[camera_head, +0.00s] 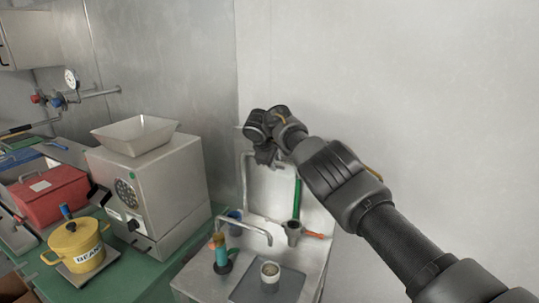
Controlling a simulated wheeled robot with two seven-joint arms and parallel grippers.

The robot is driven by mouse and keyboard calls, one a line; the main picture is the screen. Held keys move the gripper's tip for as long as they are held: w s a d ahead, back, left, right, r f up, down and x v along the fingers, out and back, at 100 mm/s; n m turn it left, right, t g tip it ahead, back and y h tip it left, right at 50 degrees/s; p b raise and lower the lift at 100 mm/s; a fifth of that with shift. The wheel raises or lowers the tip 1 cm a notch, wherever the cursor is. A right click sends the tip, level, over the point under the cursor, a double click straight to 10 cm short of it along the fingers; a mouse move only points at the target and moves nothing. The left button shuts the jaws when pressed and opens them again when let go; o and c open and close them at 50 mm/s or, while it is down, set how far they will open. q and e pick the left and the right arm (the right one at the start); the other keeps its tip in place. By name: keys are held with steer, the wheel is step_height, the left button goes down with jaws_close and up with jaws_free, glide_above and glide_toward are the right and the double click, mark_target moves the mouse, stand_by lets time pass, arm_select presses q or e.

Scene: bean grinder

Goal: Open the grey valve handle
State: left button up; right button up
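My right arm reaches in from the lower right to the steel back panel of the sink stand. My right gripper (264,158) is at the top of this panel, pointing down and partly hidden by its own wrist. I cannot tell whether its fingers are apart or hold anything. I cannot make out a grey valve handle clearly; the gripper and wrist cover part of the panel's top. A thin grey pipe (244,180) runs down the panel's left side, below and left of the gripper. My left gripper is not in view.
The sink stand (200,284) holds a curved tap (262,229), a metal cup (270,272) and a green-orange tool (220,252). A green tube (297,198) stands beside an orange handle (314,236). Left are the grinder (165,185), a yellow pot (76,242) and a red box (50,192).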

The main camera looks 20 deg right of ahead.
steer(key=b+v, duration=0.2)
steer(key=v, duration=0.4)
steer(key=shift+s+r, duration=0.15)
steer(key=shift+r, duration=0.1)
steer(key=shift+a, duration=0.2)
